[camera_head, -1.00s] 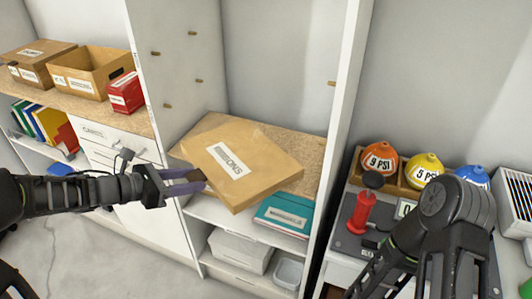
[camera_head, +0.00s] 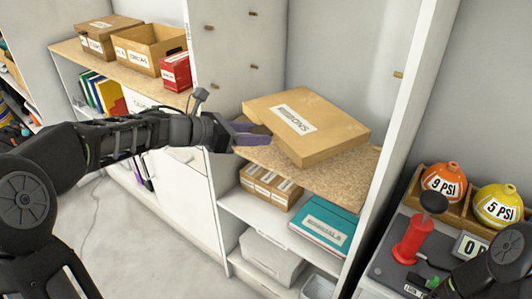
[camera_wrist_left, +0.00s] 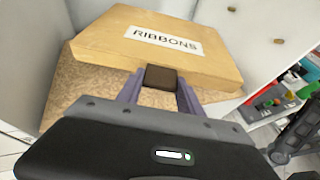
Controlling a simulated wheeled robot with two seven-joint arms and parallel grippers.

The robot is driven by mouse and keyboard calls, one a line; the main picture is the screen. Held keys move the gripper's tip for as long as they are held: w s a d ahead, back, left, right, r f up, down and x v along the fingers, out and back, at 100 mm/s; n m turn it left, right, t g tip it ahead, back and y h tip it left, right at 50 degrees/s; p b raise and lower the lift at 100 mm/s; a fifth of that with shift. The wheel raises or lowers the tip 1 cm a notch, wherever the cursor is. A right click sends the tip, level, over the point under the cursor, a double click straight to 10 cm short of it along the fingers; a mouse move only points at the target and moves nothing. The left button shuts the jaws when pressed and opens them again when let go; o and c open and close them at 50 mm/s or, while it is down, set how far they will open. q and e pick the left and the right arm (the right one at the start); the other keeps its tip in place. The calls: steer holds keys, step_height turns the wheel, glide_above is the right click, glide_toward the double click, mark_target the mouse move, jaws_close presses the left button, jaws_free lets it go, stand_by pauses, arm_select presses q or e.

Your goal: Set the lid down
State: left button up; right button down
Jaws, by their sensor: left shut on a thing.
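The lid (camera_head: 325,119) is a flat tan cardboard piece with a white label that reads RIBBONS in the left wrist view (camera_wrist_left: 130,52). It is over the speckled brown shelf board (camera_head: 335,185), a little tilted in the picture. Whether it touches the board I cannot tell. My left gripper (camera_head: 262,134) is at the lid's near left edge. In the left wrist view its fingers (camera_wrist_left: 160,84) are shut on a dark brown piece at the lid's near edge. The lid hides the back of the board. My right gripper is not in view; only part of that arm shows.
White side panels (camera_head: 395,120) stand left and right of the bay. Below the board are a labelled brown box (camera_head: 262,190) and a teal box (camera_head: 318,226). An open cardboard box (camera_head: 150,50) and a red box (camera_head: 176,71) stand on the left shelf.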

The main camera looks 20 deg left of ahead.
mark_target(255, 154)
arm_select(q)
steer(key=shift+f, duration=0.7)
step_height(255, 154, down, 5)
steer(key=shift+r+b, duration=0.1)
steer(key=shift+b, duration=0.4)
steer(key=o, duration=1.4)
steer(key=v, duration=1.2)
